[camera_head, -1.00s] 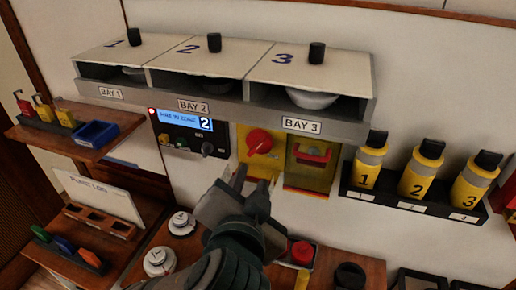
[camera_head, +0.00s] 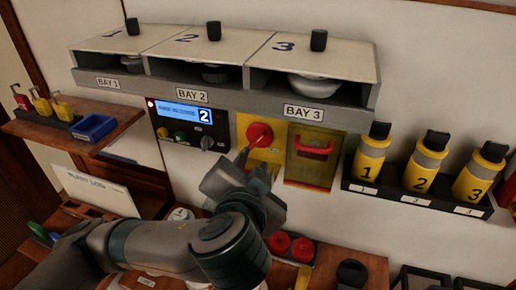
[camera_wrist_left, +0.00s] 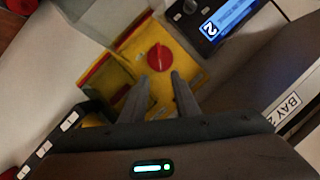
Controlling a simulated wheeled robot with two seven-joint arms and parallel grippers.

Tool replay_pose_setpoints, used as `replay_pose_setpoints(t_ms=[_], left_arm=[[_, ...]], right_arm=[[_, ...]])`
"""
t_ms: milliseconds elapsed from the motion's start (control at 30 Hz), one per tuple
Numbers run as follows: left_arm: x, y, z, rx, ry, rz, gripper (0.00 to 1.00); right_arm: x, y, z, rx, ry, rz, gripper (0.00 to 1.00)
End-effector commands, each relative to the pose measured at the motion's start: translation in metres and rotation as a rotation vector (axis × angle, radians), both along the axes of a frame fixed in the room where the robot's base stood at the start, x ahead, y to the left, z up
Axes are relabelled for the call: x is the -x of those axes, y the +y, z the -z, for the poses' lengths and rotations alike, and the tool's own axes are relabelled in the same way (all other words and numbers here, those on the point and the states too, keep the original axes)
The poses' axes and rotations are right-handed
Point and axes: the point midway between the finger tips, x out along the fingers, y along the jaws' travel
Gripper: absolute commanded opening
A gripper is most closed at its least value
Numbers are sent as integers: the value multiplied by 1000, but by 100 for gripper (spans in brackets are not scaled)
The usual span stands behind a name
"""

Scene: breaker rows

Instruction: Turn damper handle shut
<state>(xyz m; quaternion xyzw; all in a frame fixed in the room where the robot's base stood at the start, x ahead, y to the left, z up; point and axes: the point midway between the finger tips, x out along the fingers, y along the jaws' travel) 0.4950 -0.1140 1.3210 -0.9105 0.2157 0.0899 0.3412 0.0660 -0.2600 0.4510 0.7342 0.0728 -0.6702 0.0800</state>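A red rotary handle (camera_head: 260,135) sits on a yellow plate below the shelf, between the display panel and a yellow box. In the left wrist view the red handle (camera_wrist_left: 159,57) lies just beyond the fingertips, with a visible gap. My left gripper (camera_head: 256,157) is in front of the yellow plate, just below the handle in the head view. In the left wrist view its two fingers (camera_wrist_left: 160,85) are apart with nothing between them. I cannot tell whether a fingertip touches the handle. My right gripper is not in view.
A yellow box with a red bar (camera_head: 314,150) is right of the handle. The display panel (camera_head: 190,124) is left. The bay shelf (camera_head: 225,97) juts out above. Yellow canisters (camera_head: 421,165) stand in a rack at right. Red buttons (camera_head: 291,246) are below on the bench.

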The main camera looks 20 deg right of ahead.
Motion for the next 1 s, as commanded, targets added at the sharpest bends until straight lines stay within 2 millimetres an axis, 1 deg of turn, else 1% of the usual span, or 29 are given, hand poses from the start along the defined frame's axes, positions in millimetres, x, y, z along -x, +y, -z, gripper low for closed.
replay_pose_setpoints(t_ms=[33,300,333,367,567,800,1000], left_arm=[[-3,-1,5,1,-3,0,28],[-13,-6,7,1,-2,2,28],[-18,-7,3,-2,0,-2,28],[-23,-8,3,-2,0,-3,28],[-50,-18,12,-1,1,-3,28],[-86,-32,25,-2,1,-2,28],[-107,-40,34,0,1,-1,28]], right_arm=[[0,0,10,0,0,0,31],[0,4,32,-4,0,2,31],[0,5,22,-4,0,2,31],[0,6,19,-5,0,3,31],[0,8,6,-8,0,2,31],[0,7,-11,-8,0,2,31],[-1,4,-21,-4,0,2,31]])
